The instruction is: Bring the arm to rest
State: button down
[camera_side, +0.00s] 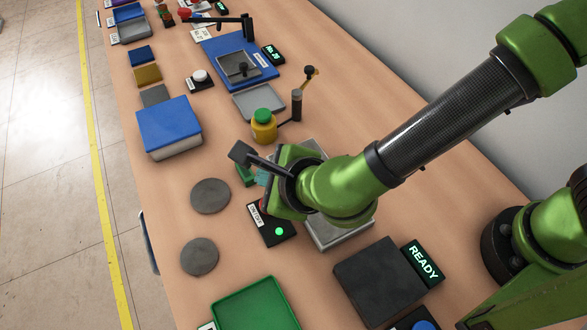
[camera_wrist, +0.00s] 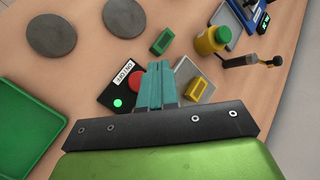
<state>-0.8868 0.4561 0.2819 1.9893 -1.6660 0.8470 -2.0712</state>
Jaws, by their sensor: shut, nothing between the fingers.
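My gripper (camera_side: 262,178) is shut and empty, its teal fingers pressed together in the wrist view (camera_wrist: 157,86). It hangs over the middle of the table, pointing down. Right by the fingers is a black switch box (camera_side: 268,232) with an ON/OFF label and a lit green light. In the wrist view the switch box (camera_wrist: 113,92) shows a red button (camera_wrist: 137,80), partly behind the fingers. I cannot tell whether the fingertips touch it.
A green hollow block (camera_wrist: 162,41) and a yellow one (camera_wrist: 196,89) lie close by. A yellow bottle (camera_side: 264,130), grey discs (camera_side: 210,196), a blue-topped box (camera_side: 168,125), a green tray (camera_side: 252,306) and a READY display (camera_side: 424,262) surround the gripper. Bare table lies along the left edge.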

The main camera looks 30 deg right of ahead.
jog(key=shift+s+d+f+m, duration=0.1)
jog(key=shift+d+m, duration=0.05)
jog(key=shift+m, duration=0.75)
jog(key=d+m, duration=0.1)
jog(key=m, duration=0.1)
jog(key=d+m+g+h, duration=0.1)
jog(key=m, duration=0.1)
jog(key=s+d+f+m, duration=0.1)
jog(key=d+m, duration=0.1)
jog(key=shift+s+m+h, duration=0.1)
jog(key=shift+m+h, duration=0.3)
jog(key=s+d+r+n, duration=0.1)
jog(key=d+r+n, duration=0.4)
jog(key=d+n, duration=0.4)
jog(key=s+d+r+n+y, duration=0.1)
jog(key=d+r+n, duration=0.4)
jog(key=d+n, duration=0.5)
jog(key=s+d+r+n, duration=0.3)
jog(key=d+r+n, duration=0.3)
jog(key=d+n, duration=0.4)
jog(key=shift+s+d+g+y, duration=0.25)
jog(key=shift+d+g+y, duration=0.15)
